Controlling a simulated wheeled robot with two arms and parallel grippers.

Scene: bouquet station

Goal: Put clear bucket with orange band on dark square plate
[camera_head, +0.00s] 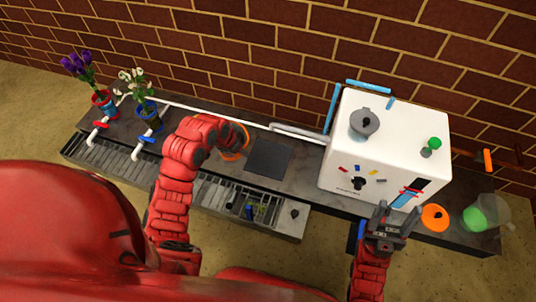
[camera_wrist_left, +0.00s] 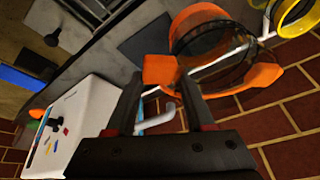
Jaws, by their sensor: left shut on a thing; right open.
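The clear bucket with an orange band (camera_wrist_left: 262,78) fills the upper right of the left wrist view. My left gripper (camera_wrist_left: 160,90) is shut on the orange part at its side. In the head view only a piece of the orange band (camera_head: 232,156) shows beside my left gripper (camera_head: 238,138), and the rest is hidden by my arm. The dark square plate (camera_head: 268,158) lies bare on the counter just right of the bucket. It also shows in the left wrist view (camera_wrist_left: 143,42). My right gripper (camera_head: 390,222) is open and empty in front of the white box.
A white box (camera_head: 385,150) with a grey knob-topped piece (camera_head: 365,122) stands right of the plate. Purple flowers (camera_head: 78,66) and white flowers (camera_head: 133,78) stand in pots at left. An orange disc (camera_head: 435,217) and a clear container with green (camera_head: 482,213) are at right.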

